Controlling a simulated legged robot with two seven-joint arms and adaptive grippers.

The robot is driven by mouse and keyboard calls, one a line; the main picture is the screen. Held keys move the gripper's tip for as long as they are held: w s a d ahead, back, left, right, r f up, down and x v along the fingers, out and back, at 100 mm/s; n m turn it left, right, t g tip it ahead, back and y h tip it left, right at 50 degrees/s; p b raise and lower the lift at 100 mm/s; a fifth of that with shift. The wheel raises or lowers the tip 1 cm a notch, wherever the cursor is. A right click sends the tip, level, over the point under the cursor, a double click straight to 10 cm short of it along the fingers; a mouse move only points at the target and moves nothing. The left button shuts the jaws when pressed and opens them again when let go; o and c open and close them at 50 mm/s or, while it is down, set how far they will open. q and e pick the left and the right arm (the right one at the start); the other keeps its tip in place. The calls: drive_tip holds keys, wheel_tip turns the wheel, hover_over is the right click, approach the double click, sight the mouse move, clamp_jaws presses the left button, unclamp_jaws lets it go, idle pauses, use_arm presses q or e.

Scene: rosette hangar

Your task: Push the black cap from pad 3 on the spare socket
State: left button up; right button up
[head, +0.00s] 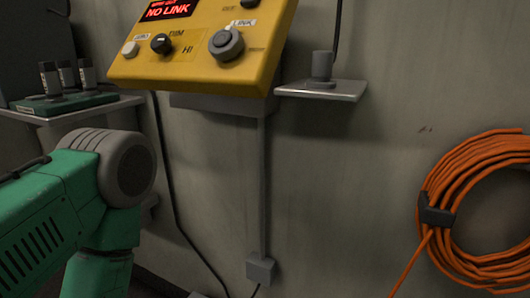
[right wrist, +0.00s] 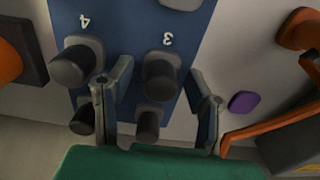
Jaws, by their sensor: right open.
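In the right wrist view the number 3 is printed upside down on a blue strip (right wrist: 190,62). A black cap (right wrist: 161,78) stands on a grey pad just below that number. My right gripper (right wrist: 160,84) is open, with one finger on each side of this cap; contact cannot be told. A second black cap (right wrist: 73,66) stands by the number 4. In the head view a grey cylinder (head: 322,66) stands on a small wall shelf (head: 330,90); I cannot tell whether it is the spare socket. My left gripper is out of view.
A yellow control box (head: 195,62) reads NO LINK. A green rack (head: 62,103) with several dark cylinders sits on the left shelf. An orange cable coil (head: 450,170) hangs at the right. A purple piece (right wrist: 243,102) lies beside the right gripper's finger.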

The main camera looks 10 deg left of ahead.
drive_tip(key=shift+a, duration=0.1)
clamp_jaws()
drive_tip(key=shift+r+p, duration=2.6)
drive_tip(key=shift+r, duration=0.45)
